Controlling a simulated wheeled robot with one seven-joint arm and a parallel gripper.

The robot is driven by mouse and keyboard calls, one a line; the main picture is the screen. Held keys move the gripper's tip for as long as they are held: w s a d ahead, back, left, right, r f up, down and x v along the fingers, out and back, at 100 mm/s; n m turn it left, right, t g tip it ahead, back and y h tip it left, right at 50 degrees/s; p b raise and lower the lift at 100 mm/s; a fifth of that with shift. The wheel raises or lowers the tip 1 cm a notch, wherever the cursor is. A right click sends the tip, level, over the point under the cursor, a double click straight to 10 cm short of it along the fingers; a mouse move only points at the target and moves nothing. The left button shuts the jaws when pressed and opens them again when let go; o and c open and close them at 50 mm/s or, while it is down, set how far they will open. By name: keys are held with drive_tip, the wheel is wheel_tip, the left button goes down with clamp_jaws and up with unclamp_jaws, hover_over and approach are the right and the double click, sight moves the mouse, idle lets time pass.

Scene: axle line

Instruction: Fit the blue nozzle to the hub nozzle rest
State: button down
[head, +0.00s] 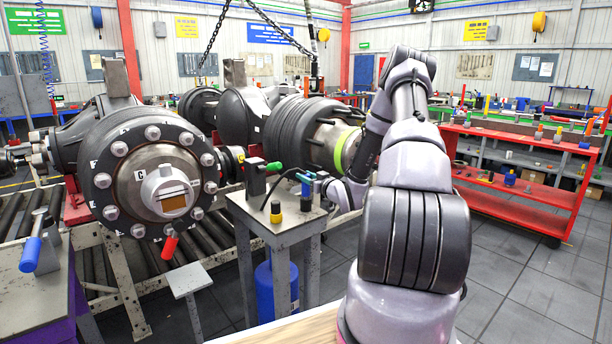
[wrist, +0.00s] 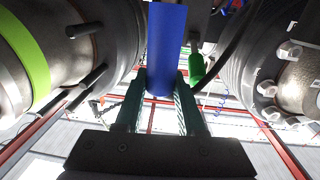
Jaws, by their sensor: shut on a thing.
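My gripper (wrist: 160,92) is shut on the blue nozzle (wrist: 166,45), which shows as a plain blue cylinder between the two green fingers in the wrist view. In the head view my gripper (head: 309,188) is at the right edge of the grey stand, above its top, and the blue nozzle (head: 306,178) shows only as a small blue patch. A red and dark block (head: 256,180) with a green-handled piece (head: 273,166) stands on the stand to the left of my gripper. I cannot tell which part is the hub nozzle rest.
A red shelf (head: 520,195) is at right.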

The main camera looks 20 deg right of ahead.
drive_tip(key=shift+f, duration=0.15)
drive_tip(key=shift+f, duration=0.45)
drive_tip(key=shift+c, duration=2.2)
unclamp_jaws()
drive_tip(key=v, duration=1)
drive_tip(key=shift+s, duration=0.4)
